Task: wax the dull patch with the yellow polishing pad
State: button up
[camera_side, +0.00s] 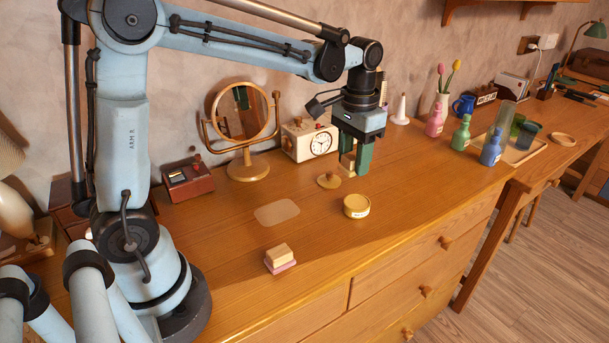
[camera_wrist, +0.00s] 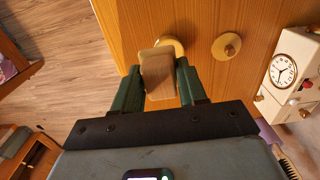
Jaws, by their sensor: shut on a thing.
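My gripper (camera_side: 357,165) has green fingers and is shut on the yellow polishing pad (camera_side: 348,160), holding it above the dresser top. In the wrist view, the pad's tan wooden block (camera_wrist: 158,73) shows between the fingers (camera_wrist: 158,80); its underside is hidden. The open round yellow tin (camera_side: 356,206) stands just below and in front of the gripper. The pad partly covers the tin (camera_wrist: 172,44) in the wrist view. The dull patch (camera_side: 277,212) is a pale, matte area on the wood, left of the tin, with nothing on it.
A knobbed round lid (camera_side: 329,181) lies behind the tin. A pink-based block (camera_side: 280,258) sits near the front edge. A clock (camera_side: 309,139), round mirror (camera_side: 240,115) and small red-brown box (camera_side: 188,181) stand behind. Bottles (camera_side: 461,132) and a tray (camera_side: 523,152) are right.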

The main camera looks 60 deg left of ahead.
jog(key=s+d+r, duration=0.2)
jog(key=s+r, duration=0.2)
jog(key=s, duration=0.3)
send_over(289, 221)
jog(key=d, duration=0.1)
notch_tip(289, 221, down, 10)
jog(key=shift+s+d+f, duration=0.1)
jog(key=shift+f, duration=3.1)
jog(key=shift+a+f, duration=0.4)
jog(key=shift+a, duration=0.15)
jog(key=shift+a+r, duration=0.25)
jog(key=shift+a, duration=0.85)
jog(key=shift+s+a+r, duration=0.1)
jog(key=shift+a, duration=1.8)
jog(key=shift+a+r, duration=0.1)
jog(key=shift+a, duration=1.75)
jog(key=shift+d+r, duration=0.15)
jog(key=shift+d, duration=5.3)
jog(key=shift+s, duration=0.35)
jog(key=shift+s+a, duration=0.1)
jog(key=shift+s, duration=0.2)
jog(key=shift+w+a, duration=0.1)
jog(key=shift+a, duration=5.25)
jog(key=shift+d, duration=5.45)
notch_tip(289, 221, up, 7)
jog(key=shift+f, duration=0.2)
